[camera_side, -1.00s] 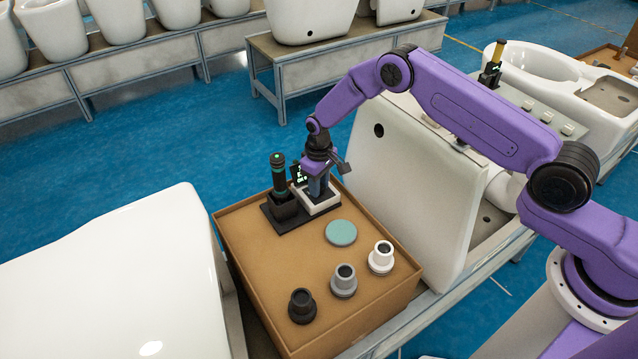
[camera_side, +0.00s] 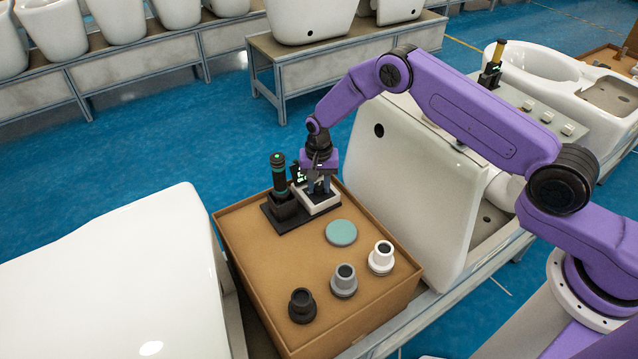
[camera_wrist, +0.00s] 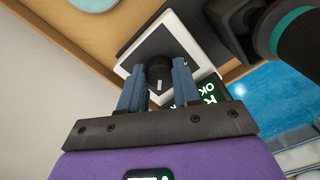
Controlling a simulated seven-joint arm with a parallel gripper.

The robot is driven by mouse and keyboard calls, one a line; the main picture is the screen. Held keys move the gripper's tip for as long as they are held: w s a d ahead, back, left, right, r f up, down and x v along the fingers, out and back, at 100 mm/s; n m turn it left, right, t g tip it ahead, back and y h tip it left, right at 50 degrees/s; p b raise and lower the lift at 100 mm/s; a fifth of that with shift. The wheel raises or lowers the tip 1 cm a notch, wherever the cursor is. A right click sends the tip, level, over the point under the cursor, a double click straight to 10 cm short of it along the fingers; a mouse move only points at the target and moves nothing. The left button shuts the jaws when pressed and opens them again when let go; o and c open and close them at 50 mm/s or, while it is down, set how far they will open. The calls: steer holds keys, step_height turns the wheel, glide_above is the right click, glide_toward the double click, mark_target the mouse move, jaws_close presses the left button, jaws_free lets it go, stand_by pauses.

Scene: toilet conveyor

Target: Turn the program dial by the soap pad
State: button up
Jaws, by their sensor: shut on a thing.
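The program dial (camera_wrist: 159,74) is a dark round knob with a pale mark, on a white square base (camera_wrist: 197,52) that also shows in the side view (camera_side: 327,205). My gripper (camera_wrist: 158,72) points down over it, with its two blue fingers shut on opposite sides of the dial.
A black handheld tool (camera_side: 279,177) stands upright in a holder beside the base. Black (camera_side: 302,306), grey (camera_side: 344,281) and white (camera_side: 381,258) flanged pieces stand on the brown box (camera_side: 260,275).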

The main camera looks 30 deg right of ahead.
mark_target(319, 186)
steer(key=shift+m, duration=1.2)
steer(key=o, duration=1.1)
steer(key=shift+c, duration=0.2)
steer(key=shift+r, duration=0.1)
step_height(319, 186, up, 17)
steer(key=shift+r, duration=0.15)
